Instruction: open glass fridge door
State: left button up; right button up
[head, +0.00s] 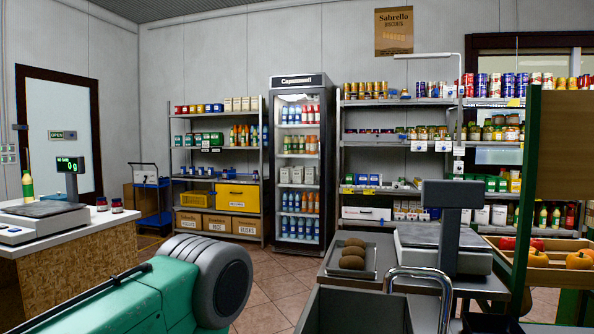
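The tall glass fridge (276,83) stands against the back wall, near the middle of the head view. It has a dark frame and a lit header sign. Its glass door (298,172) looks closed, and several shelves of bottles and cartons show behind it. I cannot make out the door handle at this size. Neither of my grippers is in view, so nothing of mine is seen at the door.
A shelf rack (265,180) stands left of the fridge and a longer rack (338,165) right of it. A checkout counter (75,262) with a scale is at the left. A counter with a potato tray (335,262) is at the front right. Tiled floor (275,288) lies before the fridge.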

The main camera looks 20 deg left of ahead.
aim_at(322, 92)
jog(key=u, duration=0.8)
jog(key=i+j+u, duration=0.1)
jog(key=j, duration=0.4)
jog(key=i+j+u, duration=0.15)
jog(key=i+j, duration=0.15)
jog(key=j, duration=0.15)
jog(key=i+j+u, duration=0.1)
jog(key=j, duration=0.3)
jog(key=i+j+u, duration=0.15)
jog(key=i+j, duration=0.2)
jog(key=i+z, duration=0.2)
jog(key=i, duration=0.25)
jog(key=i+j+z, duration=0.2)
jog(key=i, duration=0.2)
jog(key=i+j+z, duration=0.25)
jog(key=i, duration=0.15)
jog(key=i+j+z, duration=0.2)
jog(key=i, duration=0.2)
jog(key=i+l+z, duration=0.1)
jog(key=i, duration=0.9)
jog(key=i+z, duration=0.1)
jog(key=i, duration=0.85)
jog(key=i+z, duration=0.1)
jog(key=i, duration=0.9)
jog(key=i+j+z, duration=0.1)
jog(key=i, duration=0.9)
